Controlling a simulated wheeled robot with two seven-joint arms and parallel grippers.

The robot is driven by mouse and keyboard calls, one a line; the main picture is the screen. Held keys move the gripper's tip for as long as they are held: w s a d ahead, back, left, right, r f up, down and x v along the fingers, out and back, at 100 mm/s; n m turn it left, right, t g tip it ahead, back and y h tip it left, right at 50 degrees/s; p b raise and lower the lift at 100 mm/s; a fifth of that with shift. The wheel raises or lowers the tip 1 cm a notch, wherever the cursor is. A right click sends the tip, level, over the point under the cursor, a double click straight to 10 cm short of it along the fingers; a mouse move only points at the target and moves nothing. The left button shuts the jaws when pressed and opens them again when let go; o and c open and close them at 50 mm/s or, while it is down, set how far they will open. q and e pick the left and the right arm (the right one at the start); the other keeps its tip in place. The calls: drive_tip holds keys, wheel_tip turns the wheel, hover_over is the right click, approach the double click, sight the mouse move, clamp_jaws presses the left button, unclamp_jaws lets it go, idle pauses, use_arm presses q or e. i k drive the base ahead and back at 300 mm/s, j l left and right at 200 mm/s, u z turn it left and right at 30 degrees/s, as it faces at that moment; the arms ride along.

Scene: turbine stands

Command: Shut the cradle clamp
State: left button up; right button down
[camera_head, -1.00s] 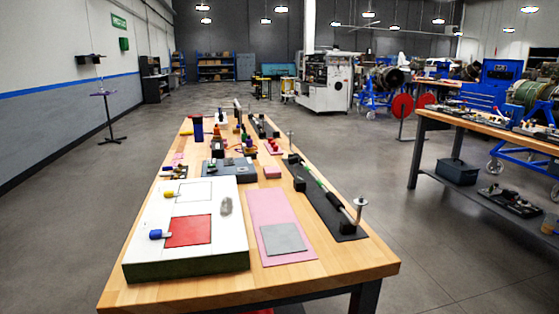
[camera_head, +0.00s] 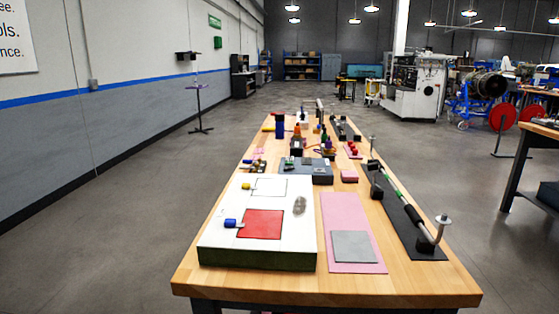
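On the right side of the wooden table (camera_head: 410,281), a long black base plate (camera_head: 398,219) carries a rod (camera_head: 405,202) with black and green sections. A dark block (camera_head: 374,165) stands at the rod's far end. Neither of my grippers is in view.
A white-topped box (camera_head: 217,217) with a red square (camera_head: 262,224) sits on the near left. A pink mat (camera_head: 337,203) with a grey square (camera_head: 353,246) lies beside it. Several small items crowd the far table. Floor left of the table (camera_head: 130,240) is open.

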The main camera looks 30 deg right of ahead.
sight(374, 167)
drive_tip(key=l+u, duration=0.2)
drive_tip(key=l, duration=0.2)
drive_tip(key=k+l, duration=0.1)
drive_tip(key=l, duration=0.3)
drive_tip(key=k+l, duration=0.15)
drive_tip(key=l, duration=0.3)
